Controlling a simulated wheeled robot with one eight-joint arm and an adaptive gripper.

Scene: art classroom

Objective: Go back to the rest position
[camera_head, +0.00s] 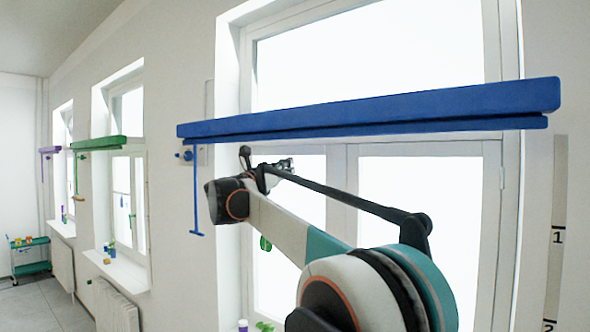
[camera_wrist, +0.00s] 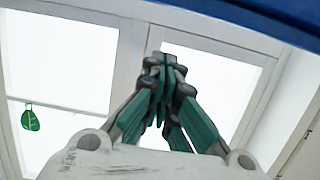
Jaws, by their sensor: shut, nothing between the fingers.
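My arm rises from the lower right in the head view, in front of the nearest window. My gripper (camera_wrist: 165,62) is shut and empty in the wrist view, its teal-and-grey fingers meeting against the window. In the head view the gripper (camera_head: 286,164) is small and partly hidden by my wrist, a little below the blue blind (camera_head: 370,108). A blue rod (camera_head: 196,195) with a crossbar at its lower end hangs from the blind's left side, left of my arm and apart from it. The blind's edge (camera_wrist: 270,20) crosses the wrist view's upper right corner.
A green leaf ornament (camera_wrist: 32,118) hangs at the window. A green blind (camera_head: 98,143) and a purple blind (camera_head: 50,149) are on the windows farther left. Radiators (camera_head: 112,305) stand below the sills. A teal cart (camera_head: 30,257) is far left, with clear floor near it.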

